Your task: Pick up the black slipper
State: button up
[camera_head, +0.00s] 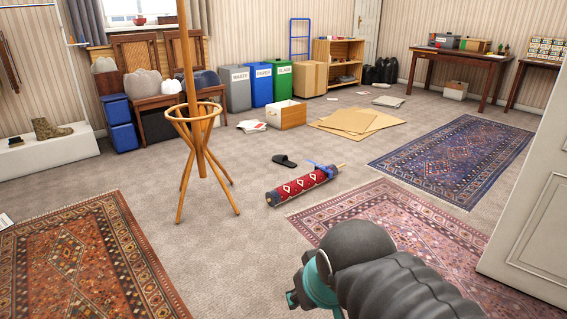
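The black slipper (284,160) lies on the grey carpet near the middle of the picture. It is just behind a rolled red rug (298,186) with white diamonds and a blue tie. Between slipper and roll there is a narrow strip of carpet. My arm reaches in at the bottom right, dark grey with a teal part. It is well in front of the slipper and apart from it. The fingers of my gripper do not show.
A wooden coat stand (194,110) stands left of the slipper. Patterned rugs lie at left (85,255) and right (455,160). A white door (530,215) stands at the right. Carpet around the slipper is mostly clear.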

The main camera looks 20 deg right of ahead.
aim_at(281, 158)
jog(key=z, duration=1.25)
jog(key=i, duration=7.8)
jog(key=u, duration=2.5)
jog(key=i, duration=0.25)
jog(key=u, duration=0.15)
